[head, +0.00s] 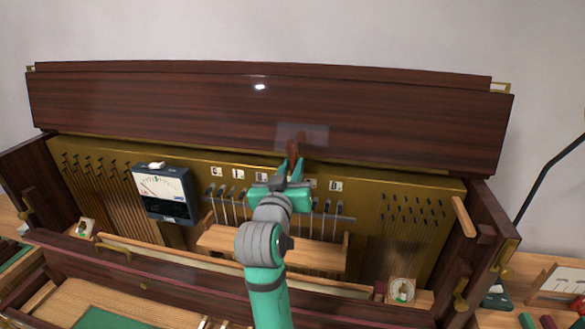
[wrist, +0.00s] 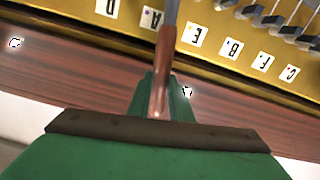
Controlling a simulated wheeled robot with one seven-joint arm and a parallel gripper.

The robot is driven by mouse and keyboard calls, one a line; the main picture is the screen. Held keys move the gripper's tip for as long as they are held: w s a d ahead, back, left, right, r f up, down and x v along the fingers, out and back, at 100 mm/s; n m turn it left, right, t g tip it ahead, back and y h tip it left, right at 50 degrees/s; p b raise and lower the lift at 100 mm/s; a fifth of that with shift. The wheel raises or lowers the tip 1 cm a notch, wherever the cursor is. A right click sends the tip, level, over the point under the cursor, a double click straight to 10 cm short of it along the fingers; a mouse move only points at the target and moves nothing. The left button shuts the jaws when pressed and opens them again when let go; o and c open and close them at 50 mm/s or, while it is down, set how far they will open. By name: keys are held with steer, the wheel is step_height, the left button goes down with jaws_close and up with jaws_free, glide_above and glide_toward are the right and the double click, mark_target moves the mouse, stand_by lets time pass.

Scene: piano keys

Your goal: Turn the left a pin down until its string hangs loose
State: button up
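My gripper (head: 293,172) is shut on the reddish-brown wooden handle of a tuning lever (head: 293,150), in front of the upper middle of the open piano. In the wrist view the handle (wrist: 164,60) sits between the green fingertips (wrist: 160,95). Its grey metal shaft runs out of the top edge, beside a white card lettered A (wrist: 150,18). The lever's far end is out of the wrist view and hidden in the head view, so I cannot tell whether it sits on a pin. The left a pin and its string cannot be made out.
A dark meter (head: 163,193) with a white dial stands left on the brass pin plate (head: 400,187). Several letter cards line the plate's top. The raised dark wood lid (head: 200,110) is behind. A light wooden rail (head: 215,240) lies below my arm.

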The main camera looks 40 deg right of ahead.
steer(key=shift+c, duration=1.4)
steer(key=shift+w, duration=0.2)
steer(key=shift+w+a+f+n, duration=0.1)
steer(key=shift+w+a+n, duration=0.2)
steer(key=shift+n, duration=0.2)
steer(key=shift+w+a+f+n, duration=0.25)
steer(key=shift+w+a+n, duration=0.2)
steer(key=shift+w+n, duration=0.15)
